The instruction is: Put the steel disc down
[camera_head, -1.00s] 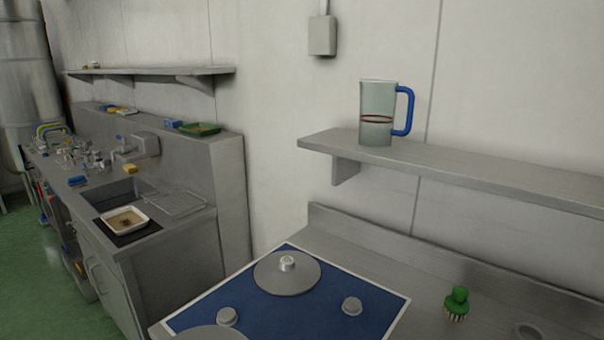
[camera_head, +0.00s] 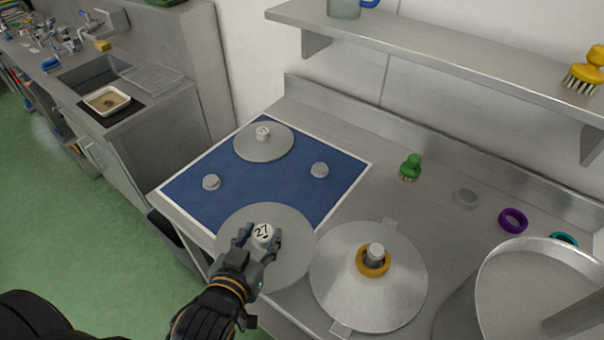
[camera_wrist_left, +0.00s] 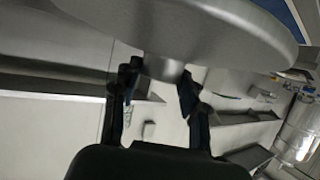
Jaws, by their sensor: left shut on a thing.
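The steel disc (camera_head: 290,262) is a flat round plate with a white knob marked 27. In the head view it covers the front corner of the blue mat (camera_head: 240,182). My left gripper (camera_head: 262,240) is shut on its knob. In the left wrist view the underside or face of the disc (camera_wrist_left: 190,30) fills the top, with its knob between the fingers (camera_wrist_left: 162,75). I cannot tell how far the disc is above the surface. A second steel disc (camera_head: 280,149) lies at the mat's back corner. My right gripper is not in view.
Two small grey knobs (camera_head: 211,182) (camera_head: 320,170) stand on the mat, with bare blue between them. To the right are a conical steel lid (camera_head: 335,280) with an orange ring (camera_head: 373,272), a green brush (camera_head: 411,166) and a large steel vessel (camera_head: 500,290). A shelf (camera_head: 440,55) runs above.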

